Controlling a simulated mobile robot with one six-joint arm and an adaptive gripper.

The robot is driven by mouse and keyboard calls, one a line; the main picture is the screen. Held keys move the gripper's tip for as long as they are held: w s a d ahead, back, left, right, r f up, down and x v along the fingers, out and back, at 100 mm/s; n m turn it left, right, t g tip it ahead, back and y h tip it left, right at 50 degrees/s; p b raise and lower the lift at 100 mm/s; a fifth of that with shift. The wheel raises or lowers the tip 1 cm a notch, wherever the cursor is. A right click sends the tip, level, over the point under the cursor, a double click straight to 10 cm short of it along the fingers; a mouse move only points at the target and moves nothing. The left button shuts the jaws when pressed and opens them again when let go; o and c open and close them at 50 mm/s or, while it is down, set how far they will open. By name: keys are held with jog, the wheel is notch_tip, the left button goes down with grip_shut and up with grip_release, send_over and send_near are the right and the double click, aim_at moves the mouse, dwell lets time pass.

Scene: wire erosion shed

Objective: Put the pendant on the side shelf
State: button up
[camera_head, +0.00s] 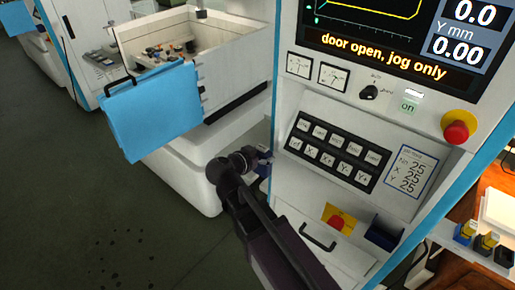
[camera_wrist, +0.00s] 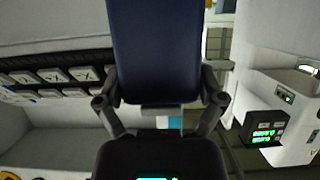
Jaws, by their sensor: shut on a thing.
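My gripper (camera_head: 255,160) is in front of the left edge of the white control cabinet, beside the button keypad. In the wrist view my gripper (camera_wrist: 160,98) has its fingers on both sides of a dark blue block (camera_wrist: 155,45), which I take for the pendant. It is shut on it. The block's face towards me is plain; its other side is hidden. In the head view only a small bluish bit shows by the fingers. A dark blue ledge (camera_head: 384,233) juts from the cabinet's lower right front; I cannot tell if it is the side shelf.
The control cabinet has a button keypad (camera_head: 337,150), a red emergency knob (camera_head: 459,127) and a handle (camera_head: 318,238). The machine's blue door (camera_head: 150,110) hangs open at left. Small bottles (camera_head: 486,243) stand on a shelf at far right. The floor at left is clear.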

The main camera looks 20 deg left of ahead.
jog(key=w+a+f+b, duration=0.1)
jog(key=w+a, duration=0.7)
jog(key=w, duration=0.4)
jog(key=shift+w+f, duration=0.15)
jog(key=shift+w, duration=0.05)
jog(key=shift+w, duration=0.1)
jog(key=shift+w+a+f+b, duration=0.15)
jog(key=shift+w+f+b, duration=0.1)
jog(key=shift+f+b, duration=0.75)
jog(key=shift+w+a+f+b, duration=0.1)
jog(key=shift+w+f+b, duration=0.1)
jog(key=shift+f+b, duration=0.75)
jog(key=o, duration=1)
